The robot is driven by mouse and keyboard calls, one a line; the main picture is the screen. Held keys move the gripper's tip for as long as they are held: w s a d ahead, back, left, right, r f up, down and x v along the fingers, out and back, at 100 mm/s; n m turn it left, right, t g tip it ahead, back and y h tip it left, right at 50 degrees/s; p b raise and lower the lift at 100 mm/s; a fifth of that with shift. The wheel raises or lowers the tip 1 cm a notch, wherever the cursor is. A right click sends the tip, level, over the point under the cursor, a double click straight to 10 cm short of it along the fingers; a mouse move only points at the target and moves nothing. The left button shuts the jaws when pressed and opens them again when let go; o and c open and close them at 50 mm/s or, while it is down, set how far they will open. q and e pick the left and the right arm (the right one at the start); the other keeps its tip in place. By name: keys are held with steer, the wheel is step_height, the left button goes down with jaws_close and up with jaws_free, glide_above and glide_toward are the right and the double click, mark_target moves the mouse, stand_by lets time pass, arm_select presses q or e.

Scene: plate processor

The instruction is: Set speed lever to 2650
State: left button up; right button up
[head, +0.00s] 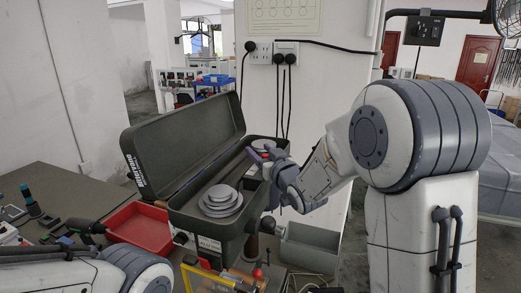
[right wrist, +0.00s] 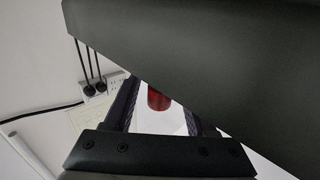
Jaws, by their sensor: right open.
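The machine's dark grey-green housing (head: 185,215) stands at the centre of the head view, with its long lid (head: 190,140) raised. Stepped grey pulleys (head: 220,201) lie inside it. My right gripper (head: 262,160) is at the housing's right end, its fingers pointing left and partly lost against it. In the right wrist view the open fingers (right wrist: 160,105) have a red cylindrical piece (right wrist: 158,99) between them in the picture. I cannot tell whether they touch it or whether it is the speed lever. A dark panel (right wrist: 200,60) hides much around it. My left gripper is out of view.
A red tray (head: 143,228) and tools lie on the bench at left. A grey box (head: 312,248) sits below my right arm. Wall sockets (head: 275,52) with hanging black cables are behind the housing. A yellow-framed item (head: 208,277) is at the front.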

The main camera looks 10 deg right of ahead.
jaws_close()
steer(key=shift+d, duration=0.1)
stand_by(1.2)
